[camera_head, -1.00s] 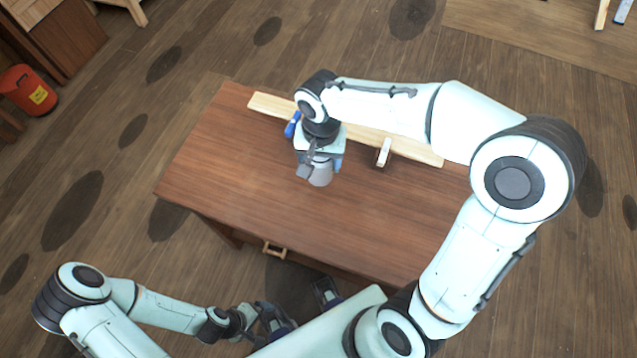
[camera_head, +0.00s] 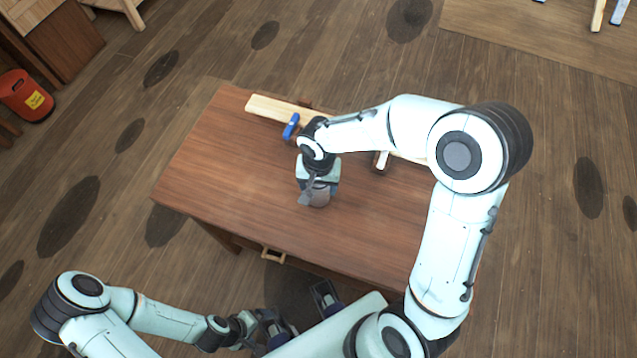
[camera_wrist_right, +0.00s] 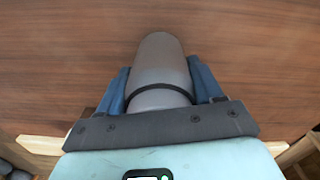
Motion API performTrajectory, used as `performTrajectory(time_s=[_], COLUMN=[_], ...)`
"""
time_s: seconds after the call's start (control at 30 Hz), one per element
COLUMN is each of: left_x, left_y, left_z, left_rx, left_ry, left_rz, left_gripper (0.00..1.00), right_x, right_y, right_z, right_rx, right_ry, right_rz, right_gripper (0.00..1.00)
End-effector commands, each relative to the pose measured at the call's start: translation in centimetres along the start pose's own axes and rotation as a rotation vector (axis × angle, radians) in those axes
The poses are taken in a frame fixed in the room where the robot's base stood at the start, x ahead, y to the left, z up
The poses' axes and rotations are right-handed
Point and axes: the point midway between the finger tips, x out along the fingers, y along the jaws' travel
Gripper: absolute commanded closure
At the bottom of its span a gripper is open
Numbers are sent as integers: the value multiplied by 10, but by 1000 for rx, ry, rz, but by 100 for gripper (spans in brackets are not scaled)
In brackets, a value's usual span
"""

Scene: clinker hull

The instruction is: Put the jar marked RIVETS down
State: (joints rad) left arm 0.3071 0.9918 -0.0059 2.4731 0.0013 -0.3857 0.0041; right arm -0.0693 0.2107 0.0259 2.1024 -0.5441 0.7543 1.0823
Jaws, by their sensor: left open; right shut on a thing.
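A grey jar (camera_head: 320,197) is between the fingers of my right gripper (camera_head: 317,190), over the middle of the brown table (camera_head: 230,180). In the right wrist view the jar (camera_wrist_right: 160,62) is a plain grey cylinder with a dark band, and the blue fingers of the right gripper (camera_wrist_right: 160,88) close on both its sides. No RIVETS marking shows. I cannot tell whether its base touches the table. My left gripper (camera_head: 268,325) is low in the head view, off the table's front edge, partly hidden by my own body; it is open.
A pale plank (camera_head: 275,108) lies along the table's back edge, with a blue-handled tool (camera_head: 291,126) and a small white-and-wood thing (camera_head: 381,160) by it. The table's left and front parts are clear. A red bin (camera_head: 25,95) stands on the floor far left.

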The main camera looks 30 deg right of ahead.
Motion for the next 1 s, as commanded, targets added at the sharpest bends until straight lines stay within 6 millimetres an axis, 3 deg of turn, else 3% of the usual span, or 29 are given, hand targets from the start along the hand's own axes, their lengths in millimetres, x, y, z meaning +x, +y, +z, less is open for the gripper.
performTrajectory(time_s=[0.13,0.17,0.23,0.63,0.77,1.0], left_x=[4,4,3,-2,-4,-11], left_y=[-2,-2,-1,1,2,4], left_z=[0,0,0,0,0,-1], left_rx=[-1,-1,0,0,1,2], left_ry=[-1,-1,-1,1,1,4], left_rz=[0,-1,0,0,1,1], left_gripper=[7,7,7,7,7,7], right_x=[4,4,3,-3,-24,-78], right_y=[0,0,0,0,-1,-1], right_z=[0,0,0,0,-1,-1], right_rx=[0,0,0,0,1,-1], right_ry=[0,0,0,1,4,5], right_rz=[0,0,0,0,-3,-4], right_gripper=[68,31,9,9,9,9])
